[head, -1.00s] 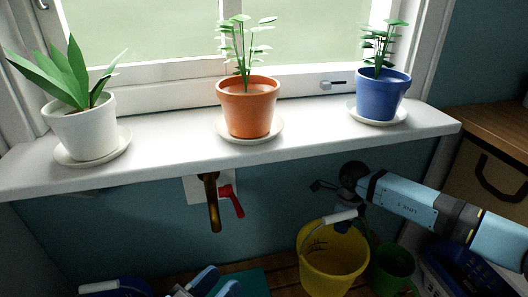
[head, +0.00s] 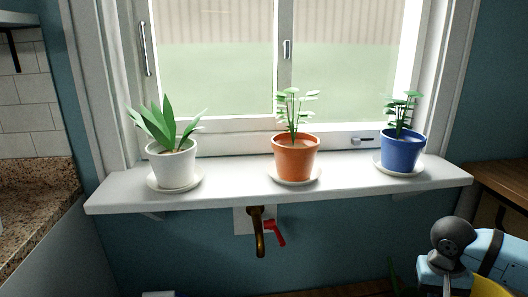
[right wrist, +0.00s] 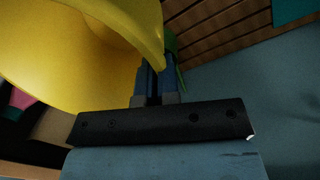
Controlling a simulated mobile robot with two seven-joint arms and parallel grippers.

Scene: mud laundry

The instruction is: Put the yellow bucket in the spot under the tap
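The yellow bucket (head: 492,284) shows only in part at the bottom right of the head view. It fills the upper left of the right wrist view (right wrist: 60,50), tilted in that picture. My right gripper (right wrist: 157,88) has its fingers close together at the bucket's rim; what exact part they grip, handle or rim, is hard to tell. The bucket is to the right of the tap. The brass tap (head: 259,232) with a red lever (head: 275,232) sticks out of the wall below the sill. The spot beneath it is below the picture. My left gripper is not in view.
A white sill (head: 235,186) juts out above the tap, holding a white pot (head: 171,163), an orange pot (head: 295,157) and a blue pot (head: 402,152). A granite counter (head: 38,205) is at left, a wooden surface (head: 500,180) at right. Slatted wood (right wrist: 225,35) shows in the wrist view.

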